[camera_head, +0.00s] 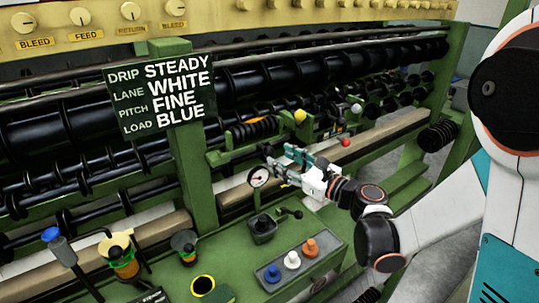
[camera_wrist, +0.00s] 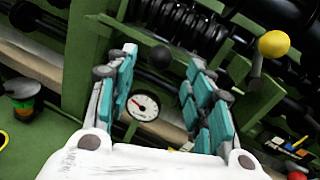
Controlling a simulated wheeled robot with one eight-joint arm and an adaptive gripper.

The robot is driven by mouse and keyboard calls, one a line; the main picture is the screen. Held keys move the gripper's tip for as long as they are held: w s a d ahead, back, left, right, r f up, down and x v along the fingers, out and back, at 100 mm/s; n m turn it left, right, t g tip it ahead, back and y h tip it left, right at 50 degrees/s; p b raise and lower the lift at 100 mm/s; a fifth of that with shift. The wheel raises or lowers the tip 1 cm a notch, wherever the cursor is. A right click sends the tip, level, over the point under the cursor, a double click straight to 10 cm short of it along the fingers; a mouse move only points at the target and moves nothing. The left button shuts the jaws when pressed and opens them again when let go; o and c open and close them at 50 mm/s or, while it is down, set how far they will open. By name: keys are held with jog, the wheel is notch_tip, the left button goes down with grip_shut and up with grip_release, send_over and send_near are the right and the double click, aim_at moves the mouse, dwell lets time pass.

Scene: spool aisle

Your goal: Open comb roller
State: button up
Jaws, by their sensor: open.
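A black ribbed roller, likely the comb roller (camera_head: 254,131), sits in a green bracket on the machine front. In the wrist view the roller (camera_wrist: 185,22) lies beyond my fingertips. A lever with a yellow ball knob (camera_head: 300,116) stands at its right end; the yellow knob (camera_wrist: 273,44) is right of my fingers in the wrist view. My gripper (camera_head: 284,165) is open, with teal-padded fingers, below and in front of the roller. A dark ball (camera_wrist: 159,57) appears between the fingertips in the wrist view; I cannot tell its depth. No contact shows.
A round gauge (camera_head: 258,176) is close to my fingers. A sign (camera_head: 162,90) hangs on the post. A red knob (camera_head: 345,142) is right of my gripper.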

aim_at(273, 154)
jog(key=b+x, duration=0.1)
jog(key=x, duration=0.5)
jog(key=shift+a, duration=0.15)
grip_shut()
